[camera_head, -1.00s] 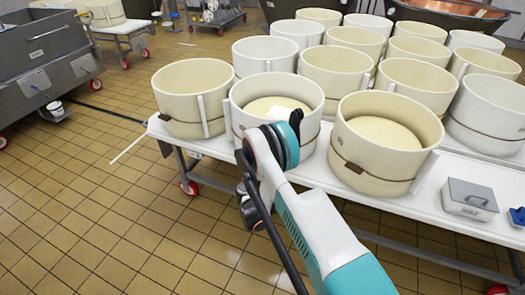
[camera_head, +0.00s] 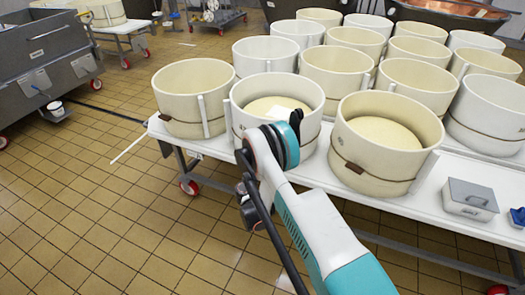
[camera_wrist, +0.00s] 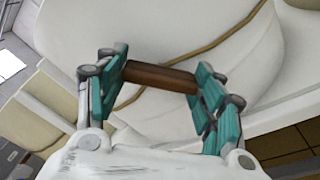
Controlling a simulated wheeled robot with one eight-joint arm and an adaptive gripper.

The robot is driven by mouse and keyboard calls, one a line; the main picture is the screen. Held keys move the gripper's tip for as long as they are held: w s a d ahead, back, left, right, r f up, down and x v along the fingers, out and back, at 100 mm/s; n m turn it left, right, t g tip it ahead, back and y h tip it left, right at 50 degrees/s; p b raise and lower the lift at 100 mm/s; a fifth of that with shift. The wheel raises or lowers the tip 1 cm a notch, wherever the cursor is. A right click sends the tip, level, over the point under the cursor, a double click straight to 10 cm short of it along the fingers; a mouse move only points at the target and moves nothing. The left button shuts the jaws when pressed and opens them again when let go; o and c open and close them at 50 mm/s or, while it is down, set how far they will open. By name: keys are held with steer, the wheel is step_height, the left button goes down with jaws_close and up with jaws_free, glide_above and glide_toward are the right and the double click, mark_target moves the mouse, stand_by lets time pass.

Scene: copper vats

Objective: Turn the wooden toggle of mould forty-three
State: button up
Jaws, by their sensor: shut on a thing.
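The brown wooden toggle (camera_wrist: 160,79) lies crosswise between the teal finger pads of my gripper (camera_wrist: 160,74) in the wrist view, one pad at each end. My gripper is shut on it. A brown cord (camera_wrist: 215,40) runs from behind the toggle around the cream wall of a mould (camera_wrist: 175,30). In the head view my arm reaches to the front row, before the middle front mould (camera_head: 240,100), which has a white paper inside. My arm hides my fingers and this toggle there. I cannot read any mould number.
A front-right mould (camera_head: 385,125) has its own brown toggle and cord; a front-left mould (camera_head: 190,85) stands beside the middle one. Several more moulds fill the white table (camera_head: 435,185) behind. A grey box (camera_head: 468,200) sits at its right. Tiled floor (camera_head: 110,220) is clear at left.

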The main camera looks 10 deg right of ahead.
steer(key=m, duration=0.3)
steer(key=shift+m, duration=2.2)
steer(key=o, duration=1.1)
steer(key=shift+r, duration=0.15)
step_height(320, 180, up, 8)
steer(key=shift+s+a+f, duration=0.1)
steer(key=shift+f, duration=0.15)
steer(key=shift+w+r, duration=0.2)
steer(key=shift+r, duration=0.95)
